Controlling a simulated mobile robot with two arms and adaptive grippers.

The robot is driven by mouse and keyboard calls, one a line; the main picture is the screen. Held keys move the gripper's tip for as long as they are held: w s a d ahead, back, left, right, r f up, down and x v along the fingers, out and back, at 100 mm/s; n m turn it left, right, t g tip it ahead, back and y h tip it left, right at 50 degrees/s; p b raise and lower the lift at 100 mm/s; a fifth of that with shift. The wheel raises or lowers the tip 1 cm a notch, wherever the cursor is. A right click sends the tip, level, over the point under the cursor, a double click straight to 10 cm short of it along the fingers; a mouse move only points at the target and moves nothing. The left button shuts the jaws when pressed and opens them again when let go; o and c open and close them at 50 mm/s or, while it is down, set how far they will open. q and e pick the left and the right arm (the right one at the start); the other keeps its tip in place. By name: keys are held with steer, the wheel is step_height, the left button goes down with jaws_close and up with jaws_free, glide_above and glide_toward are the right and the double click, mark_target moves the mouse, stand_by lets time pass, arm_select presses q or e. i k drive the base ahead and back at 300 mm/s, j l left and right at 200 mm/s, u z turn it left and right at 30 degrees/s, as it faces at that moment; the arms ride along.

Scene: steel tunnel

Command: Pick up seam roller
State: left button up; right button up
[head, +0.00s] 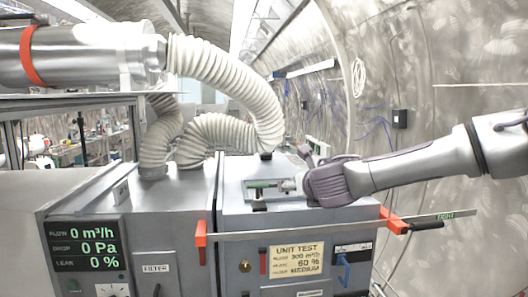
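A small tool with a green handle (262,185), which looks like the seam roller, lies in a shallow light recess on top of the right grey cabinet. Its right end reaches toward my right gripper and is partly hidden there. My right gripper (300,182) comes in from the right, low over the right side of the recess, close to the tool. Its fingertips are small and partly hidden, so I cannot tell whether they touch the tool or are open or shut. My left gripper is not in view.
A long metal strip (300,233) with orange end brackets runs across the front of the right cabinet (232,262). Ribbed white hoses (235,85) arch behind and left of the recess. A gauge panel (88,245) is at left. The curved steel wall rises at right.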

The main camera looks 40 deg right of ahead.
mark_target(266, 156)
steer(key=i+l, duration=1.15)
steer(key=i, duration=0.25)
